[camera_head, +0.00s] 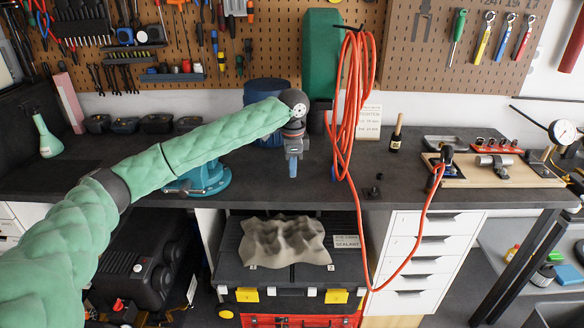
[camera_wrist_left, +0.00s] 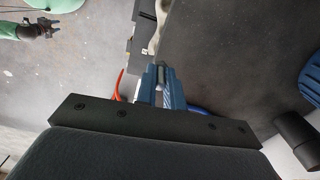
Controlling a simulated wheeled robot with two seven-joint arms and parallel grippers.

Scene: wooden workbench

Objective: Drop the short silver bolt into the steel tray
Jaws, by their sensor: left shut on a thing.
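My left gripper (camera_head: 292,168) points down above the dark workbench, near its front edge and the middle of the view. In the left wrist view its blue fingers (camera_wrist_left: 161,84) are shut on a small grey, metallic piece, seemingly the short silver bolt (camera_wrist_left: 161,74); the fingers hide most of it. The steel tray (camera_head: 445,142) appears to be the shallow grey metal one at the back right of the bench, well to the right of my left gripper. My right gripper (camera_wrist_left: 48,27) shows small at the upper left of the left wrist view; its jaws are unclear.
An orange hose (camera_head: 345,120) hangs just right of my left gripper and crosses the bench edge. A small dark fitting (camera_head: 374,190), a dark bottle (camera_head: 396,133) and a wooden board with parts (camera_head: 510,178) stand to the right. A blue vise (camera_head: 200,178) sits left.

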